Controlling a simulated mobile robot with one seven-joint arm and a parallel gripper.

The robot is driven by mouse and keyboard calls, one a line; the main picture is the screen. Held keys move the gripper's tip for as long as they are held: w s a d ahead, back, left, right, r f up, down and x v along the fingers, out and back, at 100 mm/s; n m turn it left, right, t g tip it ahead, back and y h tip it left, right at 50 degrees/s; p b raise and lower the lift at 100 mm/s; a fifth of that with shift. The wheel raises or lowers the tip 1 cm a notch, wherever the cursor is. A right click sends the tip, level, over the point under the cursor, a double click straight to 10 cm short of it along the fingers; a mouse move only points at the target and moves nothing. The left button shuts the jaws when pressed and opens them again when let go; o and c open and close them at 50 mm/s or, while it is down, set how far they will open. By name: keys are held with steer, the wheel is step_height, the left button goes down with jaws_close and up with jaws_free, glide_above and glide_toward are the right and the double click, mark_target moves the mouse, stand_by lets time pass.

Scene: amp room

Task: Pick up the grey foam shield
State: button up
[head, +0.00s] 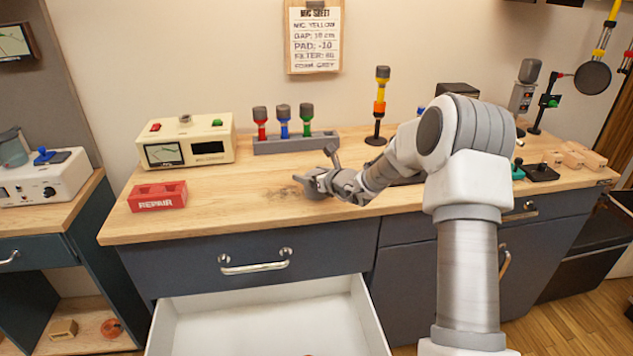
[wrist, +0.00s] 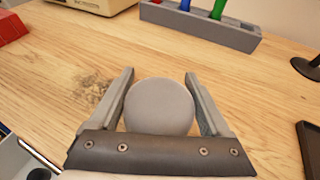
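A round, smooth grey piece, which looks like the grey foam shield (wrist: 160,105), lies between the two fingers of my gripper (wrist: 160,74) in the wrist view. Its sides come up to both fingers. Whether they press on it or only flank it cannot be told. Its lower edge is hidden by the gripper's dark front plate. In the head view my gripper (head: 303,184) is low over the middle of the wooden bench top (head: 245,205), close to its front edge. The shield cannot be made out clearly there.
An open white drawer (head: 270,318) juts out below. A red REPAIR box (head: 157,197) and a cream meter unit (head: 187,140) stand left. A grey rack (head: 292,144) with coloured microphones is behind my gripper. A yellow-orange microphone (head: 380,105) stands right of it.

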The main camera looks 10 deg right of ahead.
mark_target(315, 169)
steer(key=c, duration=0.4)
steer(key=shift+r, duration=0.55)
steer(key=r, duration=0.2)
steer(key=d+r+p, duration=0.1)
steer(key=r, duration=0.1)
steer(key=shift+s+d, duration=0.1)
steer(key=shift+s, duration=0.1)
steer(key=s+d+r, duration=0.1)
steer(key=d+r, duration=0.1)
steer(key=d, duration=0.1)
steer(key=s+d+r+p, duration=0.1)
steer(key=s+d+r, duration=0.1)
steer(key=d, duration=0.1)
steer(key=s+d+r+p, duration=0.1)
steer(key=d+r, duration=0.1)
steer(key=d, duration=0.1)
steer(key=shift+s+d, duration=0.15)
steer(key=shift+d, duration=0.1)
